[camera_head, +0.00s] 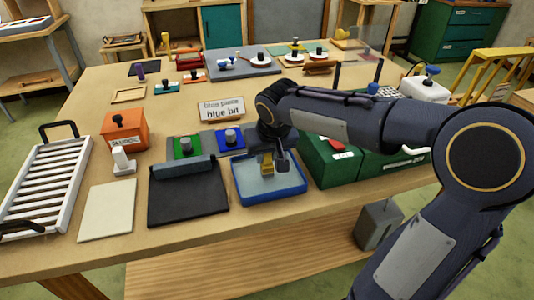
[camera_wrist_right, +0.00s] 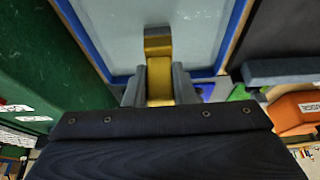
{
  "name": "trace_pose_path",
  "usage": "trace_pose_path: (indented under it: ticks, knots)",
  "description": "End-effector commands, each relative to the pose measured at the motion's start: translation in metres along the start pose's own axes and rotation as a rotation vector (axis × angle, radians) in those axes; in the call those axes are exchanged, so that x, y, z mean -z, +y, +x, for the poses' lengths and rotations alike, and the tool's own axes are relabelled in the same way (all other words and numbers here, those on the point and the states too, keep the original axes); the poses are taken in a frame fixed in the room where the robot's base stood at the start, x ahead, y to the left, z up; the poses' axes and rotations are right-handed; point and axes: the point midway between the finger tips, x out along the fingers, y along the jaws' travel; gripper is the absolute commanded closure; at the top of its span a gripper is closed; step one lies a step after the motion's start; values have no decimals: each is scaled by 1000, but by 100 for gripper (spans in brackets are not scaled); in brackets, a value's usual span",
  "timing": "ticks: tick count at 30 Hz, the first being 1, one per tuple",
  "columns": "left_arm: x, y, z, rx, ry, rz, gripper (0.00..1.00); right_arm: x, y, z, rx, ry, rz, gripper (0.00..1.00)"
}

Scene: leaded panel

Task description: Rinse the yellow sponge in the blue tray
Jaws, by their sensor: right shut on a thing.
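The blue tray (camera_head: 272,199) lies near the front edge of the table, with a pale grey-blue inside. My right gripper (camera_head: 271,161) reaches over it from the right, pointing down. It is shut on the yellow sponge (camera_head: 267,168), which is at or just above the tray's floor; I cannot tell if they touch. In the right wrist view the sponge (camera_wrist_right: 158,80) is between the two grey fingers, and the tray's blue rim (camera_wrist_right: 83,40) shows behind it. My left gripper is not in view.
A black mat (camera_head: 188,200) lies just left of the tray, and a green box (camera_head: 325,165) stands close on its right. Green (camera_head: 186,147) and blue (camera_head: 231,140) pads sit behind. A white rack (camera_head: 48,182) and an orange box (camera_head: 126,130) are at the left.

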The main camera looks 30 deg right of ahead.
Motion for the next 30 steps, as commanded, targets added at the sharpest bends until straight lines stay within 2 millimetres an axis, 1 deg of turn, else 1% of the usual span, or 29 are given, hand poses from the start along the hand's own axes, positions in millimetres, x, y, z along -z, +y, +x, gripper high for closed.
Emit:
trace_pose_path:
  ticks: [20, 30]
  knots:
    - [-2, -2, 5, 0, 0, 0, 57, -2, 0, 6, 0, 0, 0, 97]
    - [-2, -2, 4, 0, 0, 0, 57, -2, 2, 5, 0, 0, 0, 97]
